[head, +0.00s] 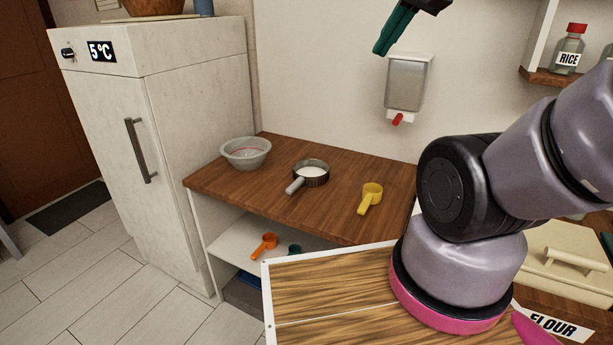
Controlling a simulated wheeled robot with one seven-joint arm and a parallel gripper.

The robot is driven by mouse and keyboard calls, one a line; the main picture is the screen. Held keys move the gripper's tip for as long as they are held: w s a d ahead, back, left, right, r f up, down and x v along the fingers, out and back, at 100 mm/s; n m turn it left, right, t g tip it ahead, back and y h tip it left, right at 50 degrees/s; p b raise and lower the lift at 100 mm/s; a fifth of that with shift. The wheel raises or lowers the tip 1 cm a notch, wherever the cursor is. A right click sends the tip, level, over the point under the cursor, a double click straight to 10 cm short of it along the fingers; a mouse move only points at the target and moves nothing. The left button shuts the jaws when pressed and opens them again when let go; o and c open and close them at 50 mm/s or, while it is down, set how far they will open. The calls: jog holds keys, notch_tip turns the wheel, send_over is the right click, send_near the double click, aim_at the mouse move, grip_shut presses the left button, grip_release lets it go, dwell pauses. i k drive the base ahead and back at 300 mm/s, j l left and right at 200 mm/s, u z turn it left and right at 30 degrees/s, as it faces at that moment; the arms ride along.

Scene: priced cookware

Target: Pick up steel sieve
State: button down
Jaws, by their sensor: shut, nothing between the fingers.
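The steel sieve appears to be the round, dark-sided vessel (311,174) with a short grey handle and a pale inside, sitting on the wooden counter (220,186). Its handle points toward the lower left. Its mesh is too small to make out. My gripper (384,47), with dark teal fingers, is at the top of the head view, high in front of the wall. It is shut and empty, above and to the right of the sieve and well apart from it.
A grey bowl (246,153) stands left of the sieve and a yellow measuring cup (370,197) right of it. A wall dispenser (406,84) hangs behind the counter. An orange cup (264,246) sits on the lower shelf. A fridge (195,90) stands at the left.

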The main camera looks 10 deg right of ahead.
aim_at(308, 172)
jog(key=i+j, duration=0.1)
jog(key=j, duration=0.25)
jog(key=i+j, duration=0.15)
jog(key=j, duration=0.25)
jog(key=i+j+z, duration=0.1)
jog(key=j, duration=0.25)
jog(key=i+j, duration=0.15)
jog(key=j, duration=0.2)
